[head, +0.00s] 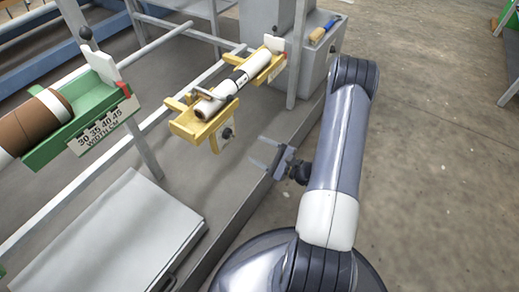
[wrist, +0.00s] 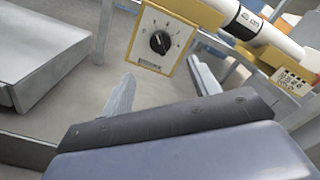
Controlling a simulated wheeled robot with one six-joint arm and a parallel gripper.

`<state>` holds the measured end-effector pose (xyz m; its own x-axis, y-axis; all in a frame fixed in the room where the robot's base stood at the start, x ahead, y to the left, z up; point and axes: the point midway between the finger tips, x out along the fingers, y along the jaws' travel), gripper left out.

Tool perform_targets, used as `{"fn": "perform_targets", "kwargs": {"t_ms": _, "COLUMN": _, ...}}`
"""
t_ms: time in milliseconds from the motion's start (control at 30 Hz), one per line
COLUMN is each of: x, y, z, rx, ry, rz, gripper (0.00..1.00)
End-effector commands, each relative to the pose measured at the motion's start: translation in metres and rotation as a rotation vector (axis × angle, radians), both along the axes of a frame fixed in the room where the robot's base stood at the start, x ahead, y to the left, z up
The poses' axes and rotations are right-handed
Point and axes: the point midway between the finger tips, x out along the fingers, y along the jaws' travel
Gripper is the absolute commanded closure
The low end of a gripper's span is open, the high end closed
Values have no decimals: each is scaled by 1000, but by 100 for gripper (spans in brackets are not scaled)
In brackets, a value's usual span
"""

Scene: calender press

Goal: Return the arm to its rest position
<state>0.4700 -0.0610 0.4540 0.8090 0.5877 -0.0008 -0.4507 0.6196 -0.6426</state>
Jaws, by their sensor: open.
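My gripper (head: 265,154) is in the middle of the head view, beside my raised arm. Its two fingers are apart with nothing between them. In the wrist view the spread fingers (wrist: 158,88) also show, with an empty gap between them. The gripper is apart from the yellow cradle (head: 187,125), which lies up and to the left of it. A white roll with a dark band (head: 238,78) rests in that cradle. A dial on a yellow plate (wrist: 157,41) hangs below the cradle, beyond the fingers in the wrist view.
A green cradle (head: 60,143) with a brown roll (head: 37,115) stands at left. A grey box (head: 310,72) carries a blue-and-yellow tool (head: 322,30). A pale flat panel (head: 120,235) lies at lower left. Open concrete floor (head: 440,130) is at right.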

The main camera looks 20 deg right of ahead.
Motion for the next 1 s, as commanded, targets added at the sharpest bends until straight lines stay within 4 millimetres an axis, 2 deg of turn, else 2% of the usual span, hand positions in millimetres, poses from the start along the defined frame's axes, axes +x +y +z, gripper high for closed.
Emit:
{"fn": "perform_targets", "kwargs": {"t_ms": 267, "x": 10, "y": 8, "z": -1, "rx": -1, "ry": 0, "rz": 4, "gripper": 41}}
{"fn": "perform_targets", "kwargs": {"t_ms": 800, "x": 75, "y": 55, "z": -1, "rx": -1, "ry": -3, "rz": 3, "gripper": 41}}
{"fn": "perform_targets", "kwargs": {"t_ms": 1000, "x": 87, "y": 63, "z": 0, "rx": 0, "ry": -1, "rz": 1, "gripper": 41}}
